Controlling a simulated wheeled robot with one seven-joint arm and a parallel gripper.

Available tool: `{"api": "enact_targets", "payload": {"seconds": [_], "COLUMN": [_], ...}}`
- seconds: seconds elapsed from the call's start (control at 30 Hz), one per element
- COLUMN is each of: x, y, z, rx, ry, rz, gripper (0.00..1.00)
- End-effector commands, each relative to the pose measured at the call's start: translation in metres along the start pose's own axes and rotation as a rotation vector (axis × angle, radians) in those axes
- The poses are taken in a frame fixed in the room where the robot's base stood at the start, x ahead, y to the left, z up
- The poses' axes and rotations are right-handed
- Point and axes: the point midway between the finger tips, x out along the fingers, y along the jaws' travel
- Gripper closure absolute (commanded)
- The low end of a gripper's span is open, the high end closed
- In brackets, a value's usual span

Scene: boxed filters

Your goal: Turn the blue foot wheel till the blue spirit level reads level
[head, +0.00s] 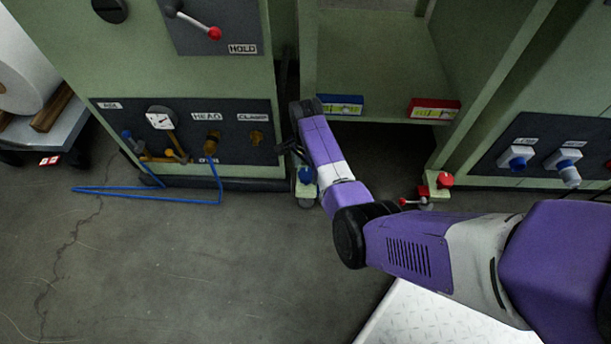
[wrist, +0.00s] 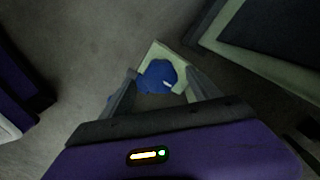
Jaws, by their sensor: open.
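The blue foot wheel (head: 306,175) sits low on a pale green foot at the left post of the open bay. In the wrist view the blue wheel (wrist: 158,75) shows a small white mark and lies between the fingertips. My gripper (wrist: 161,80) is open, with one finger on each side of the wheel; I cannot tell whether they touch it. In the head view my gripper (head: 291,152) is partly hidden by the arm, just above the wheel. The blue spirit level (head: 341,103) is on the shelf's front edge; its bubble is too small to read.
A red spirit level (head: 434,110) sits further right on the same shelf edge. A red foot wheel (head: 445,180) with a red-knobbed lever (head: 413,202) stands at the right post. A blue hose (head: 150,194) lies on the floor at left. Cabinets flank the bay.

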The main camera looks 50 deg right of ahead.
Motion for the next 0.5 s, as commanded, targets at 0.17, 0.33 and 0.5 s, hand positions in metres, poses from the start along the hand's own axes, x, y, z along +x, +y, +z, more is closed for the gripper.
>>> {"api": "enact_targets", "payload": {"seconds": [0.17,0.33,0.5], "x": [0.019,0.021,0.021], "y": [-0.001,0.0,0.0], "z": [0.0,0.0,0.0], "rx": [0.0,0.0,0.0], "ry": [0.001,0.001,0.001], "rz": [-0.002,-0.001,-0.001], "gripper": [0.29,0.29,0.29]}}
